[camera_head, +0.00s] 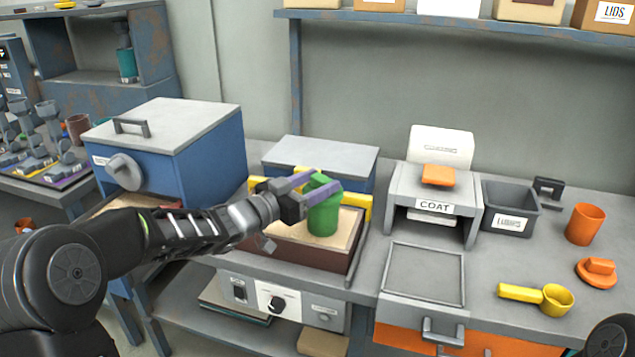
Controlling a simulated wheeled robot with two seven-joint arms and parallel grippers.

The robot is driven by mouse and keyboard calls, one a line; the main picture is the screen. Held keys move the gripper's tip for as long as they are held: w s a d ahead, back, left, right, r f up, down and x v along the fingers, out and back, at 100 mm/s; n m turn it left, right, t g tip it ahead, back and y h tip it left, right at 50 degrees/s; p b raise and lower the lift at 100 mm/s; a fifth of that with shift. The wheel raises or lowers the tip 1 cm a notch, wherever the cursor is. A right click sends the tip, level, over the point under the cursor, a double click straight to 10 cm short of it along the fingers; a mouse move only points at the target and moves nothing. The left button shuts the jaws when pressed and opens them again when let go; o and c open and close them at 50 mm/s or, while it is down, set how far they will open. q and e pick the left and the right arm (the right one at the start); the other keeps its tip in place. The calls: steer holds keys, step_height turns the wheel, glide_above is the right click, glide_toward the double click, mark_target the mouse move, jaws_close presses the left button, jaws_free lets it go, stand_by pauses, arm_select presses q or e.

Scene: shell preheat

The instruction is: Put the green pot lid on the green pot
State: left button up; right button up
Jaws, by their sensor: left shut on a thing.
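The green pot (323,218) stands upright in a shallow sand-filled tray at the middle of the bench. My left gripper (314,191) reaches in from the left with its purple fingers at the top of the pot. It is shut on what appears to be the green pot lid (320,180), which is mostly hidden by the fingers. The lid is over the pot's mouth; I cannot tell whether it touches the rim. My right gripper is out of view.
The sand tray (352,262) has a yellow bracket (365,205) behind it. A blue box oven (213,150) stands left.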

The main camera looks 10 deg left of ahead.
arm_select(q)
steer(key=shift+f, duration=0.15)
steer(key=o, duration=1.1)
steer(key=p+v, duration=0.2)
steer(key=v, duration=0.9)
stand_by(0.4)
